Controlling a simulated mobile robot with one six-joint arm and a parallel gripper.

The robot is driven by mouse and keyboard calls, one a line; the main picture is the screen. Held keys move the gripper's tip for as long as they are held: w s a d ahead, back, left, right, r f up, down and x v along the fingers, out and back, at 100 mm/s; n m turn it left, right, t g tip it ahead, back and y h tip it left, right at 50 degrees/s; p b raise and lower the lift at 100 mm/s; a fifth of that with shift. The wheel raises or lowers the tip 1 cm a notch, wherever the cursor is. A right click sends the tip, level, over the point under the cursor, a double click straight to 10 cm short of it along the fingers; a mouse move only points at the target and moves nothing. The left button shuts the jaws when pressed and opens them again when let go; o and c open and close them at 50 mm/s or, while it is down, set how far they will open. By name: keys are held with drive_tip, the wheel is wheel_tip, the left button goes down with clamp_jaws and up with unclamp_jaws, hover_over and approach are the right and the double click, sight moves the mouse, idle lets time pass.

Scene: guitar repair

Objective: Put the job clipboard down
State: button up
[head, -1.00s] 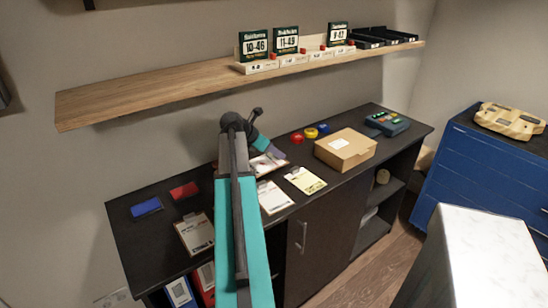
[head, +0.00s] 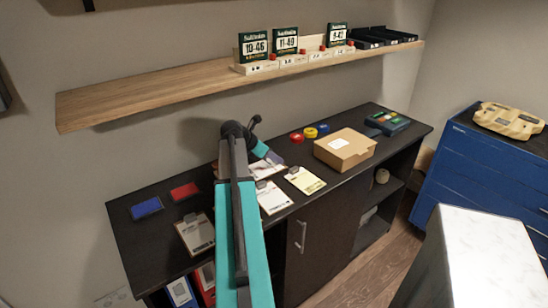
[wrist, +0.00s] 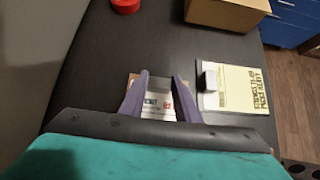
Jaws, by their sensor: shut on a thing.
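My gripper (head: 273,158) is over the back middle of the dark cabinet top (head: 345,118), shut on a clipboard (head: 266,172) with a whitish sheet. In the wrist view, the clipboard (wrist: 157,106) lies between the two purple fingers (wrist: 160,84); its sheet has a red mark and a brown edge shows. The clipboard is low and roughly flat over the top; I cannot tell whether it touches it. My arm and fingers hide part of it.
A white-sheet clipboard (head: 272,198) and a yellow-sheet clipboard (head: 306,180) lie close by. Another clipboard (head: 196,233) is at the left, with blue (head: 146,208) and red (head: 184,191) items behind. A cardboard box (head: 345,150) and tape rolls (head: 297,138) are to the right. A wooden shelf (head: 160,96) hangs above.

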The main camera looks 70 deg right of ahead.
drive_tip(key=shift+f, duration=0.2)
drive_tip(key=o, duration=1.2)
drive_tip(key=shift+c, duration=0.2)
drive_tip(key=b+v, duration=0.1)
drive_tip(key=v, duration=1.1)
drive_tip(key=shift+s+r, duration=0.1)
